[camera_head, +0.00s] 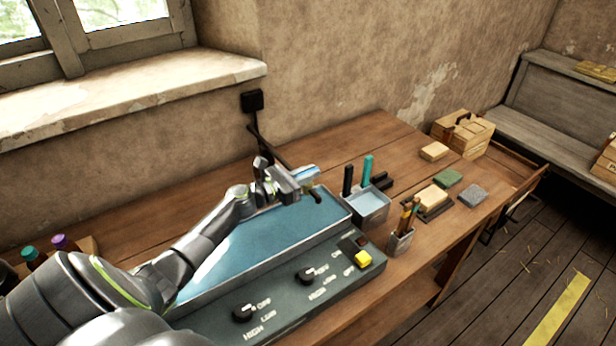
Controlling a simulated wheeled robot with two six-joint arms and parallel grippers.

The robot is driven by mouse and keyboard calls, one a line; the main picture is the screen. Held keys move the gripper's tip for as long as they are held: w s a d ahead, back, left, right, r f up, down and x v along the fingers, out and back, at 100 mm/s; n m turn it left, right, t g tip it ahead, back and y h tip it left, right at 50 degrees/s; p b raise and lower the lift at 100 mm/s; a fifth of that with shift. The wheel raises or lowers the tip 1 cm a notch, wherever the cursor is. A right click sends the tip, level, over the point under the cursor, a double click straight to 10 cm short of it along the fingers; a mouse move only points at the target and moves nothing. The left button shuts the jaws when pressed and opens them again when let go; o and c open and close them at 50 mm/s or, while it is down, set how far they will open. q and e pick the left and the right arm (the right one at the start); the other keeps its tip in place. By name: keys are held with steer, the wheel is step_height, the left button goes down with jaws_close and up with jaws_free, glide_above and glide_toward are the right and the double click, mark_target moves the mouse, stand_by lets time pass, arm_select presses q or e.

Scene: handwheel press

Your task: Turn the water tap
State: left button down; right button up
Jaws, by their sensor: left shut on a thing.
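My left gripper (296,183) reaches over the far right corner of a water-filled basin (340,207) on the wooden table. It is shut on a small part there, which looks like the water tap. The fingers hide most of that part, so its shape and how far it is turned cannot be told. A small dark piece (317,196) shows just below the fingertips, over the water. My right gripper is not in view.
A panel with black knobs (305,276) and a yellow switch (363,259) runs along the basin's front. Right of it stand a tool holder (369,208) and a brush cup (400,243). Blocks and a wooden box (463,134) lie farther right. A wall is behind.

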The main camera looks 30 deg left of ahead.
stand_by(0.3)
arm_select(q)
steer(key=c, duration=1.5)
jaws_free()
steer(key=shift+s+a, duration=0.1)
steer(key=shift+s, duration=0.05)
steer(key=p+v, duration=0.3)
steer(key=v, duration=1.4)
